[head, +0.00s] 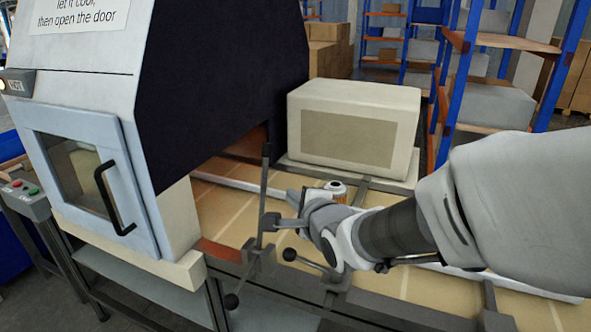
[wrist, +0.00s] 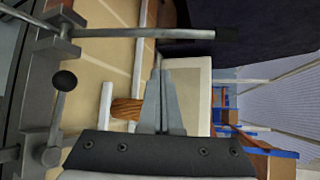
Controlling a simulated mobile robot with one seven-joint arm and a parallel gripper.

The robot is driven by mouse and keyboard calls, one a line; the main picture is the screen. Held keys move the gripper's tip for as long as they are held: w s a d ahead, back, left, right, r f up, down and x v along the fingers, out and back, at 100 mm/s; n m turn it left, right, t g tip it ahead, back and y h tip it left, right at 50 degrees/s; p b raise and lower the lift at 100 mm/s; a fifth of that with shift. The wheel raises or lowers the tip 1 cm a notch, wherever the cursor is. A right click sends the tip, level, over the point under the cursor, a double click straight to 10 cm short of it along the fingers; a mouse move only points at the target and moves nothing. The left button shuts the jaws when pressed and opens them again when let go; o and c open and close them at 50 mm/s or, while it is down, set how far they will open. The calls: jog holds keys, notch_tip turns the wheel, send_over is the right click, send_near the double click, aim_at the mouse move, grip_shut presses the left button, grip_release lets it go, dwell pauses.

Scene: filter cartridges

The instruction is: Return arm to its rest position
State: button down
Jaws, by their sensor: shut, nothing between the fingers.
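My gripper (head: 292,196) reaches in from the right over the belt line in the head view, in front of the machine's open side. In the wrist view its two fingers (wrist: 159,66) are together with nothing between them. My arm (head: 400,230) is stretched out, not folded in. The machine (head: 225,90) stands at the left with its windowed door (head: 90,190) closed. A small brown ribbed piece (wrist: 127,108) shows beside the fingers in the wrist view; what it is cannot be told.
An upright lever (head: 265,165) stands just left of my gripper, with black-knobbed rods (head: 289,254) below. A big cream block (head: 355,125) sits behind on the line. A button box (head: 25,196) is at far left. Blue and orange racks (head: 455,85) stand at the back.

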jog(key=s+d+r+n+g+h+p, duration=0.3)
jog(key=s+d+r+n+h+p, duration=0.2)
jog(key=s+d+n, duration=0.45)
jog(key=s+d+r+n+g+p, duration=0.1)
jog(key=s+d+n+g, duration=0.1)
jog(key=s, duration=0.5)
jog(key=s+d+r+n+g+p, duration=0.1)
jog(key=s+d+n+g, duration=0.1)
jog(key=s+d+n, duration=0.3)
jog(key=shift+s+r+g+h+p, duration=0.3)
jog(key=shift+s+r, duration=0.1)
jog(key=shift+s, duration=0.45)
jog(key=shift+d, duration=0.2)
